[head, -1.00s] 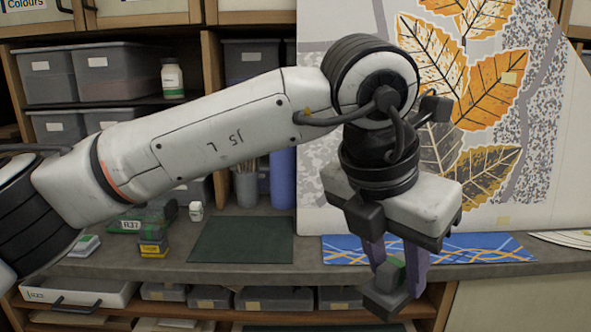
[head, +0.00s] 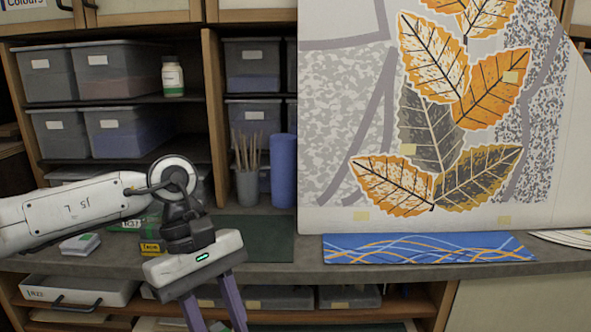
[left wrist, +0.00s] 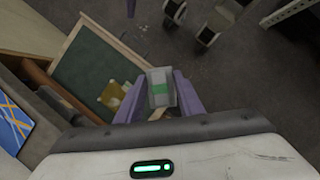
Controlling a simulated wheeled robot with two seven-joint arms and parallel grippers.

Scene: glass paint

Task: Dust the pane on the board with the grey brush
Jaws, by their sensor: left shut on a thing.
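My left gripper (head: 214,318) hangs low at the front of the bench, left of the board; its fingertips run off the bottom of the head view. In the left wrist view its purple fingers (left wrist: 148,97) are shut on the grey brush (left wrist: 158,88), a grey block with a green band. A large pale board (head: 330,215) with orange and grey leaves stands upright at the right. A blue patterned pane (head: 425,248) lies at its foot; its end shows in the left wrist view (left wrist: 12,125). My right gripper is not in view.
A dark green mat (head: 262,238) lies on the bench behind my left gripper. Small boxes, one yellow (head: 152,247), lie to its left. A pot of sticks (head: 247,187) and a blue roll (head: 284,170) stand behind. Shelves with grey bins (head: 125,73) fill the back left.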

